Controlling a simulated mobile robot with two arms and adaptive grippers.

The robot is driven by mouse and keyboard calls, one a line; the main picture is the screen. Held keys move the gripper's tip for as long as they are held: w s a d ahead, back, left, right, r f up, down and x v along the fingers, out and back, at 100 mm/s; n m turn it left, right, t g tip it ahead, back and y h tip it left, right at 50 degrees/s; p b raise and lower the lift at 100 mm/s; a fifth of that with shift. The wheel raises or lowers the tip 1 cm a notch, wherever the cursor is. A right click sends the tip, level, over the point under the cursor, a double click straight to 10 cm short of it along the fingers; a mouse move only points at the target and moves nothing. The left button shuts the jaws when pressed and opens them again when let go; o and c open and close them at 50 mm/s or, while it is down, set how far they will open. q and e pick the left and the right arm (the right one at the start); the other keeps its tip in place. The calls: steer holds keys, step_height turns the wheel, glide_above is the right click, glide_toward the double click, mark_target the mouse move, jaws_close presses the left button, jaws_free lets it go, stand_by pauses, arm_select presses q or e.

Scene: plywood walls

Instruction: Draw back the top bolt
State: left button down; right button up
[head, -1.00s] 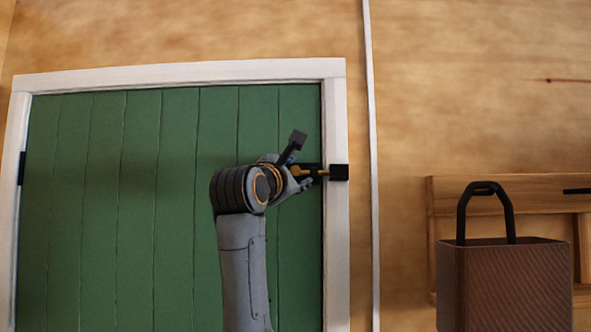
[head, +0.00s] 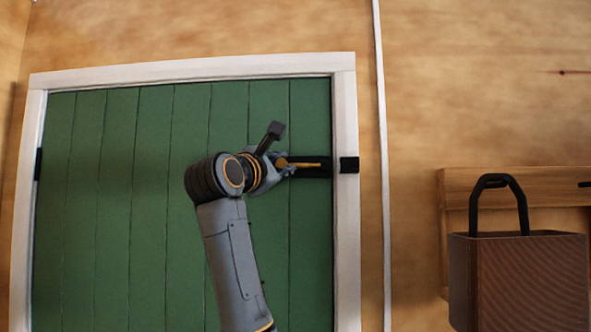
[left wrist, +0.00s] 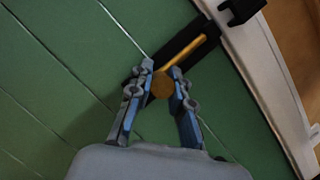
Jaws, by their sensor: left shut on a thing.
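The top bolt (head: 306,164) is a brass rod on a black backing plate, at the right edge of the green door (head: 142,220). Its round brass knob shows in the left wrist view (left wrist: 161,86). My left gripper (head: 283,165) is shut on the knob, with a finger on either side in the left wrist view (left wrist: 162,72). The rod's tip stands clear of the black keeper (head: 349,165) on the white frame, with a gap between them. The keeper is also in the left wrist view (left wrist: 240,10). My gripper partly hides the bolt in the head view. My right gripper is not in view.
The white door frame (head: 346,240) surrounds the closed door. A black hinge (head: 38,164) is on the left side. A brown basket (head: 520,285) with a black handle stands at right, before a wooden rack (head: 465,183). The plywood wall above is bare.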

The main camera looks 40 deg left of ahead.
arm_select(q)
steer(key=c, duration=1.5)
jaws_free()
steer(key=shift+a, duration=0.1)
steer(key=o, duration=0.3)
steer(key=shift+s+a, duration=0.1)
steer(key=shift+a, duration=0.05)
steer(key=v, duration=1.2)
